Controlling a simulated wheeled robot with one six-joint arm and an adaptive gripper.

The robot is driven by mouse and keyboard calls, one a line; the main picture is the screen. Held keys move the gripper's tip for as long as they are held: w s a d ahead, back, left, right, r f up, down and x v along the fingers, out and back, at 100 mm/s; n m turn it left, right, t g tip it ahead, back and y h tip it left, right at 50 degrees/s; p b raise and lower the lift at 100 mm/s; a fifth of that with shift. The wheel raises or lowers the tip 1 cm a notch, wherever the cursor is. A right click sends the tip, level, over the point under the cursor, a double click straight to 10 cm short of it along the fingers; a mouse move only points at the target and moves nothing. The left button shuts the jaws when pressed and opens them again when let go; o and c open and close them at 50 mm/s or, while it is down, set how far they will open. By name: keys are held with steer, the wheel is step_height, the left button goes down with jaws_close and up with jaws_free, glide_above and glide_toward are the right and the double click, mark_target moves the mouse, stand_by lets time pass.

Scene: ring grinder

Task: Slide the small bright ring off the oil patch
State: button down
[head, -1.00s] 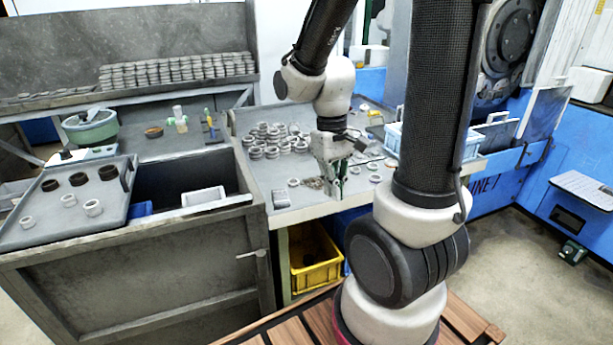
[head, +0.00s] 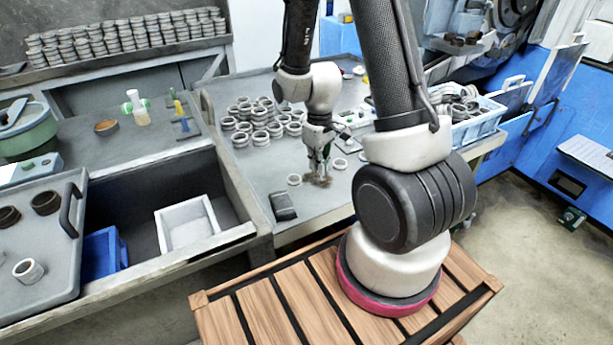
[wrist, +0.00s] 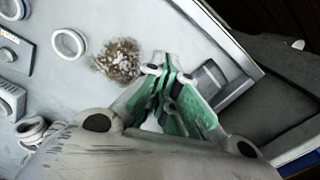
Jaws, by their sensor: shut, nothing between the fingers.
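The oil patch is a brown, speckled spot (head: 318,182) near the table's front edge; it also shows in the wrist view (wrist: 118,60). A small pale ring (head: 294,180) lies just left of the patch in the head view, apparently off it. Another pale ring (head: 340,164) lies to the patch's right. One ring (wrist: 69,44) lies flat beside the patch in the wrist view, with a gap between them. I cannot tell surely which ring is the task's. My gripper (head: 322,172) is shut and empty, pointing down close by the patch. Its green-padded fingers (wrist: 160,68) hide part of the table.
Several stacked rings (head: 258,125) stand behind and left of my gripper. A dark block (head: 283,206) lies near the front edge. A blue-white crate (head: 480,125) of parts stands right. A grey tray (head: 70,260) is at far left.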

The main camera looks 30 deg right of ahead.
mark_target(277, 172)
step_height(277, 172, down, 10)
steer(key=shift+f, duration=0.2)
steer(key=w, duration=0.1)
steer(key=w+a, duration=0.1)
steer(key=shift+w+r, duration=0.2)
steer(key=shift+w, duration=0.2)
steer(key=shift+w+a, duration=0.25)
steer(key=shift+w, duration=0.3)
steer(key=w+a, duration=0.1)
steer(key=w, duration=0.3)
steer(key=w+a, duration=0.2)
steer(key=w, duration=0.2)
steer(key=w+a, duration=0.1)
steer(key=w, duration=0.3)
steer(key=shift+w+a, duration=0.35)
steer(key=shift+a, duration=0.05)
